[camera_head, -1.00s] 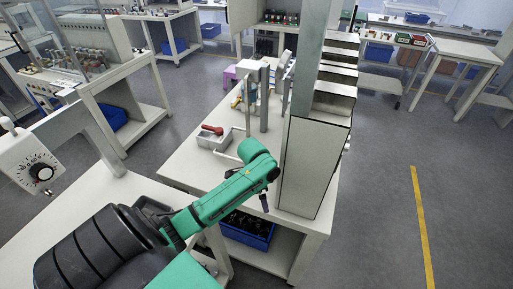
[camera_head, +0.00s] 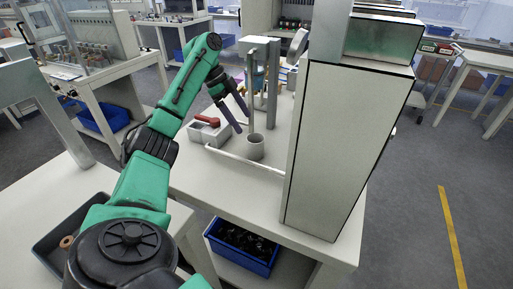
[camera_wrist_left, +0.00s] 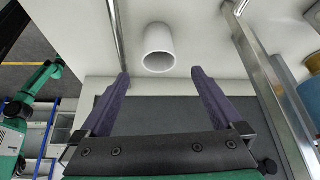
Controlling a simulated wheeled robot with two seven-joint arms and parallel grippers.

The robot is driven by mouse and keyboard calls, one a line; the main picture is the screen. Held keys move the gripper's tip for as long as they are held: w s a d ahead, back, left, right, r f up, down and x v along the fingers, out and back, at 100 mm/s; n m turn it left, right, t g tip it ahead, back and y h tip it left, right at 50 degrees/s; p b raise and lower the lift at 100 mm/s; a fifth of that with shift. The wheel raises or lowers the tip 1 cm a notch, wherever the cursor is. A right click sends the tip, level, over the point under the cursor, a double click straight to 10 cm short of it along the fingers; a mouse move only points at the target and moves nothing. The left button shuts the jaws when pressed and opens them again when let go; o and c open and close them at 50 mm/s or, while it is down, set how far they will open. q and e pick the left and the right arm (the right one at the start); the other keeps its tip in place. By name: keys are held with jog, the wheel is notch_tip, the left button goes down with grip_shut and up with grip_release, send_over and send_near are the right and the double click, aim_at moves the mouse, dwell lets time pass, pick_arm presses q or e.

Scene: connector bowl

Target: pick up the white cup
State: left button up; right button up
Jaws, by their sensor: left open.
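The white cup (camera_head: 255,147) stands upright on the white table, just right of the small grey tray. My left gripper (camera_head: 243,122) is open and empty, above and slightly left of the cup, with its dark fingers pointing down toward it. In the left wrist view the cup (camera_wrist_left: 158,50) lies beyond the fingertips, roughly centred between the two purple-grey fingers (camera_wrist_left: 160,76); they do not touch it. My right gripper does not show in the head view.
The grey tray (camera_head: 196,139) holding a red-handled object (camera_head: 207,121) is left of the cup. A metal post (camera_head: 273,85) stands behind it, and a tall cabinet (camera_head: 340,150) to the right. A pale rail (camera_head: 245,160) runs in front. A blue bin (camera_head: 240,250) is below.

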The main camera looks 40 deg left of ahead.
aim_at(260, 147)
pick_arm(q)
jog(key=p+x, duration=0.1)
jog(key=x, duration=1)
jog(key=shift+d+f+p, duration=0.25)
jog(key=shift+p, duration=0.05)
jog(key=shift+w+d+f, duration=0.1)
jog(key=shift+d+f, duration=0.05)
jog(key=shift+f, duration=0.25)
jog(key=c, duration=1.3)
jog(key=shift+r, duration=0.15)
